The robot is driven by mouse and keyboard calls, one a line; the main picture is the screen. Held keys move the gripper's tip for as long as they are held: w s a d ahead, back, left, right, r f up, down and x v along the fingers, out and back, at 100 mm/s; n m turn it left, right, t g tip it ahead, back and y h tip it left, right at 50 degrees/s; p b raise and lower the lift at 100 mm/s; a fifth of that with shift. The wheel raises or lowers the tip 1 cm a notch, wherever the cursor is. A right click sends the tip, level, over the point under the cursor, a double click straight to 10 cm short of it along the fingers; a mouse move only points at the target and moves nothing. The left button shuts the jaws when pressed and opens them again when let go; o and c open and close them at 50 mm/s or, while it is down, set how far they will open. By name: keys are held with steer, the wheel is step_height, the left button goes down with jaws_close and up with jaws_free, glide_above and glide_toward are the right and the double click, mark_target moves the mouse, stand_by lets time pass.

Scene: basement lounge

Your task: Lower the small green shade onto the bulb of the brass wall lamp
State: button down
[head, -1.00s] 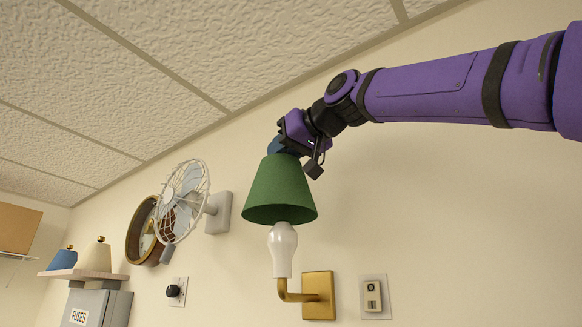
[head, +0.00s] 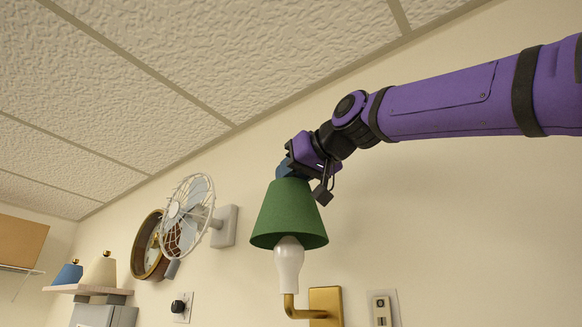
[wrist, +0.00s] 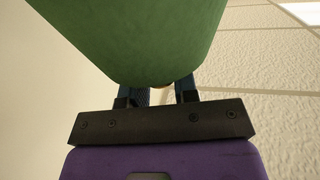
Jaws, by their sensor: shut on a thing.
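The small green shade (head: 289,212) hangs upright from my gripper (head: 293,172), which is shut on its top. It also fills the upper part of the wrist view (wrist: 135,35), in front of the finger ends of my gripper (wrist: 160,92). The white bulb (head: 289,266) stands upright on the brass wall lamp (head: 325,304). The shade's lower rim overlaps the bulb's top in the head view, and the bulb's upper end is hidden. I cannot tell whether shade and bulb touch. What exactly the fingers pinch is hidden behind the shade in the wrist view.
A caged wall fan (head: 188,217) and a round clock (head: 150,245) are on the wall to the left. A shelf (head: 88,290) holds a blue shade (head: 68,274) and a cream shade (head: 101,270). A wall switch (head: 382,309) is right of the lamp. The ceiling (head: 150,80) is above.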

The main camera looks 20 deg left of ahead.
mark_target(311, 202)
steer(key=shift+f, duration=4.15)
steer(key=c, duration=0.8)
jaws_free()
steer(key=shift+s+d, duration=0.1)
steer(key=v, duration=1)
steer(key=shift+s+d, duration=0.2)
steer(key=shift+f, duration=0.1)
